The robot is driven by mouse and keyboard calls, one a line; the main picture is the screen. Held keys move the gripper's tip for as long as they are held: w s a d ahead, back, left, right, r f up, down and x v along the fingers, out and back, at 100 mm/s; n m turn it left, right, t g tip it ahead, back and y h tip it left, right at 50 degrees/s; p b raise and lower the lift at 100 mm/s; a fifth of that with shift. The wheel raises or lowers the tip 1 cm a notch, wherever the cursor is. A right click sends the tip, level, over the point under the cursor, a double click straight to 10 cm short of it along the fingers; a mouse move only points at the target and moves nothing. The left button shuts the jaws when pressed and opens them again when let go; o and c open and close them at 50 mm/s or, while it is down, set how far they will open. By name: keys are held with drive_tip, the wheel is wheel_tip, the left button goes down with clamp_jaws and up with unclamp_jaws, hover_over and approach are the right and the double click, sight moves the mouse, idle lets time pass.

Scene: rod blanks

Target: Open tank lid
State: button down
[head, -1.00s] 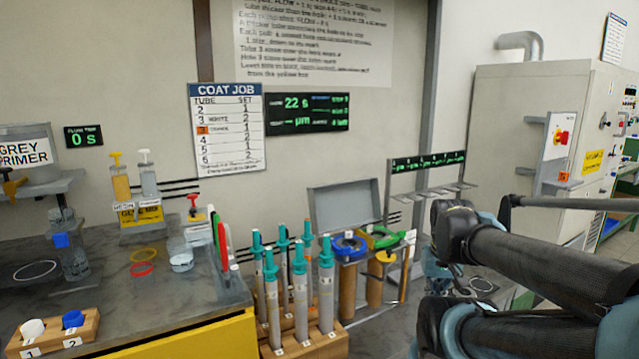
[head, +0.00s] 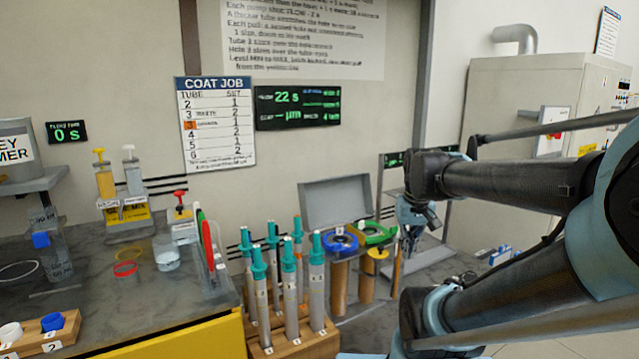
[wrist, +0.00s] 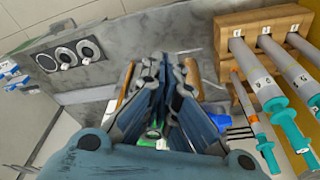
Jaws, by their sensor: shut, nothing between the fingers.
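A grey flat lid panel (head: 335,203) stands raised, tilted back against the wall, in the head view. It is behind a blue ring (head: 341,241) and a green ring (head: 378,234), which sit atop brown cylinders. The tank body under the panel is mostly hidden, and I cannot tell its edges. My gripper (head: 412,240) is just right of the green ring, pointing down, apart from the raised panel. In the wrist view my gripper's fingers (wrist: 168,95) are together and empty. The blue ring also shows in the wrist view (wrist: 221,123), partly hidden behind the fingers.
A yellow-fronted bench (head: 180,335) with bottles and rings is at left. A grey cabinet (head: 505,95) stands at right.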

drive_tip(key=w+a+r+n, duration=0.1)
drive_tip(key=w+a+r, duration=0.45)
drive_tip(key=w, duration=0.55)
drive_tip(key=w+a+r+n+y, duration=0.15)
drive_tip(key=w+a+r, duration=0.35)
drive_tip(key=w, duration=0.7)
drive_tip(key=w+a+r+n+h, duration=0.15)
drive_tip(key=w+a+r, duration=0.25)
drive_tip(key=w+a, duration=0.5)
drive_tip(key=w+a+f+n+y, duration=0.1)
drive_tip(key=w+a, duration=0.3)
drive_tip(key=w, duration=0.2)
drive_tip(key=w+a+f, duration=0.1)
drive_tip(key=w+a, duration=0.3)
drive_tip(key=w, duration=0.2)
drive_tip(key=s+x, duration=0.1)
drive_tip(key=x, duration=0.6)
drive_tip(key=shift+s+d+f+n, duration=0.3)
drive_tip(key=shift+s+d+f, duration=0.15)
drive_tip(key=shift+d, duration=0.1)
